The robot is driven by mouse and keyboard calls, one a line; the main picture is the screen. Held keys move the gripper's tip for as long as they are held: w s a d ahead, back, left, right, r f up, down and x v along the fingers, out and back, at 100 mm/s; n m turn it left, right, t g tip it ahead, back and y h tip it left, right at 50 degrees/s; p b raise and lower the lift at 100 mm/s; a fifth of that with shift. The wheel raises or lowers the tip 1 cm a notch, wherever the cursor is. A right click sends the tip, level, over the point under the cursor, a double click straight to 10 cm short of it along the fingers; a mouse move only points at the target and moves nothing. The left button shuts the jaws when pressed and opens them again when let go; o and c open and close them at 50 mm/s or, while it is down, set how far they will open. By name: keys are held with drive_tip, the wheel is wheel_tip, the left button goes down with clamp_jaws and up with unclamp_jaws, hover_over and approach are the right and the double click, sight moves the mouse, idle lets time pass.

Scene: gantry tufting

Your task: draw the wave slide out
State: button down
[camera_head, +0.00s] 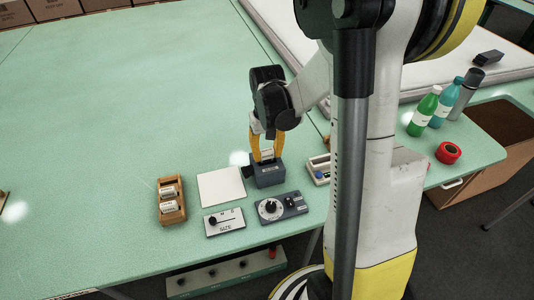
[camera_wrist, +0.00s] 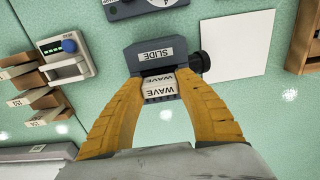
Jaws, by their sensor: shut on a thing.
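The wave slide (camera_wrist: 160,88) is a white piece with two WAVE labels, in the wrist view. It stands at the dark grey block marked SLIDE (camera_wrist: 148,52); I cannot tell how deep it sits in it. The block (camera_head: 270,177) also shows in the head view, on the green table near its front edge, with a black knob on its side. My gripper (camera_head: 265,157) comes down from above, its orange fingers shut on the wave slide, one on each side. The fingers show also in the wrist view (camera_wrist: 160,92). The lower part of the slide is hidden in the block.
A white square sheet (camera_head: 221,187) lies left of the block, with a wooden rack (camera_head: 171,200) beyond it. A SIZE slider box (camera_head: 224,222) and a dial box (camera_head: 283,207) lie in front. A blue-knobbed device (camera_head: 319,170) is to the right. The table behind is clear.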

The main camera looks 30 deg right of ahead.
drive_tip(key=shift+r+p, duration=1.15)
drive_tip(key=shift+r, duration=0.55)
